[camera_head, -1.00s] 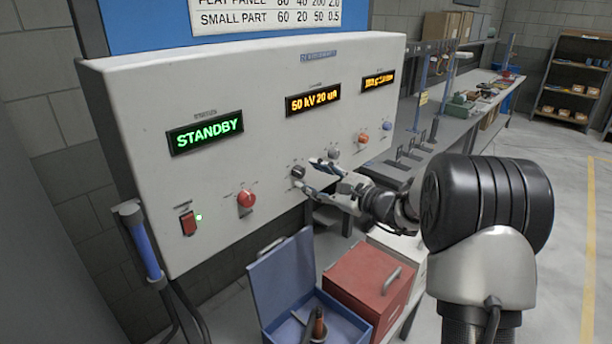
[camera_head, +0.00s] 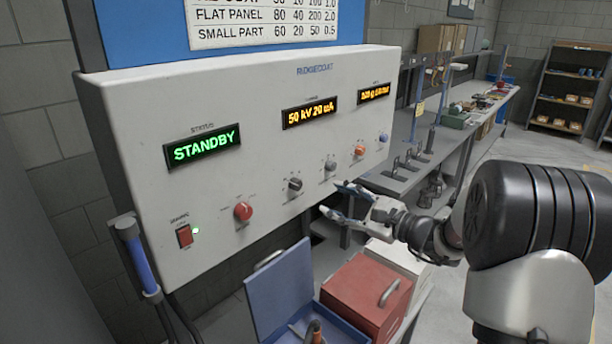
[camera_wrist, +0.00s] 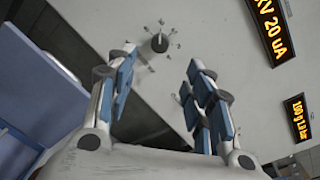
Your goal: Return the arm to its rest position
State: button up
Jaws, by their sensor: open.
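My gripper (camera_head: 343,199) is open and empty in front of the lower right part of the grey control panel (camera_head: 150,110). It is apart from the knobs. In the wrist view its two fingers (camera_wrist: 160,92) are spread, with a dark knob (camera_wrist: 159,42) on the panel beyond them. The panel's status display (camera_head: 201,148) reads STANDBY in green. A second display (camera_head: 310,112) reads 50 kV 20 uA in orange. A dark knob (camera_head: 295,184), a grey knob (camera_head: 330,165) and a red knob (camera_head: 243,211) sit on the panel face.
An open blue box (camera_head: 280,290) and a red box (camera_head: 368,290) with a handle stand below the panel. A workbench (camera_head: 430,150) runs along the wall behind. A shelf unit (camera_head: 570,90) stands at the far right. Floor (camera_head: 520,145) shows clear at the right.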

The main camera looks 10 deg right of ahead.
jog(key=s+a+n+g+h, duration=0.1)
jog(key=s+a+n+g, duration=0.45)
jog(key=s+a, duration=0.4)
jog(key=s+a+n+g, duration=0.4)
jog(key=s+a+n, duration=0.25)
jog(key=s, duration=0.55)
jog(key=s+d+f+n+h, duration=0.1)
jog(key=s+d+n+h, duration=0.3)
jog(key=s, duration=0.4)
jog(key=s+d+f+n+h, duration=0.2)
jog(key=s+d+n+h, duration=0.2)
jog(key=s, duration=0.4)
jog(key=shift+s+d+f+n+h, duration=0.25)
jog(key=shift+d+h, duration=0.25)
jog(key=shift+h, duration=0.4)
jog(key=shift+r, duration=0.1)
